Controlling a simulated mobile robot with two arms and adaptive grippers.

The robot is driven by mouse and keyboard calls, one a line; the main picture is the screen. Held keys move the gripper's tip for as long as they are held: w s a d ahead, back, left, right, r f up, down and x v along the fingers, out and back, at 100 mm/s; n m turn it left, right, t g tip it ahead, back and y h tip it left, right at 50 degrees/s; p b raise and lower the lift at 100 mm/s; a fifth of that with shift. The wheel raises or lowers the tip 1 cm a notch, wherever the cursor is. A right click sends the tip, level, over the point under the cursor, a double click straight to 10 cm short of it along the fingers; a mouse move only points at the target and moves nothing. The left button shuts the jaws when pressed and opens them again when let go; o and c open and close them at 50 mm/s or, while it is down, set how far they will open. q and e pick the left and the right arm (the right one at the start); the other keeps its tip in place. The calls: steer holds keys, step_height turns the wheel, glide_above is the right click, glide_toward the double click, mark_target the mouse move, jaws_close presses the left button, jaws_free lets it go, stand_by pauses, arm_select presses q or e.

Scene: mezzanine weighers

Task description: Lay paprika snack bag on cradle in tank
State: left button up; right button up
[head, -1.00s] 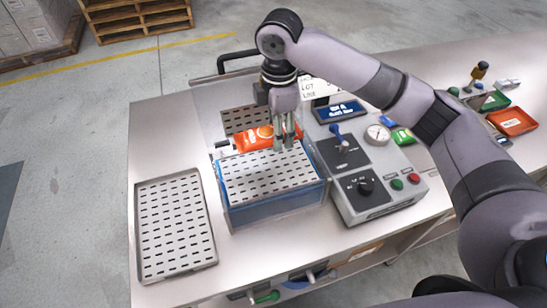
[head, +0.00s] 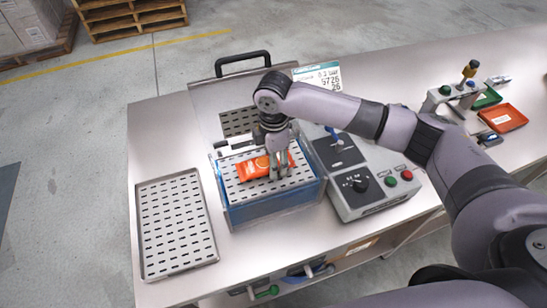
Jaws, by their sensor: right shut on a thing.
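The orange paprika snack bag (head: 247,169) lies roughly flat over the perforated cradle (head: 262,193) in the blue water tank (head: 275,211). My right gripper (head: 279,175) points down and is shut on the right part of the bag. The fingers hide part of the bag's right end. The bag is very close to the cradle's surface; I cannot tell whether it touches. My left gripper is not in view.
A raised lid with a black handle (head: 242,60) stands behind the tank. A control box (head: 365,190) adjoins the tank on the right. A perforated tray (head: 175,225) lies on the left.

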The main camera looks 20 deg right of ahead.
steer(key=shift+f, duration=0.1)
steer(key=o, duration=0.9)
steer(key=shift+c, duration=0.2)
steer(key=shift+r, duration=0.5)
step_height(320, 180, up, 11)
steer(key=b, duration=0.3)
steer(key=shift+r, duration=0.15)
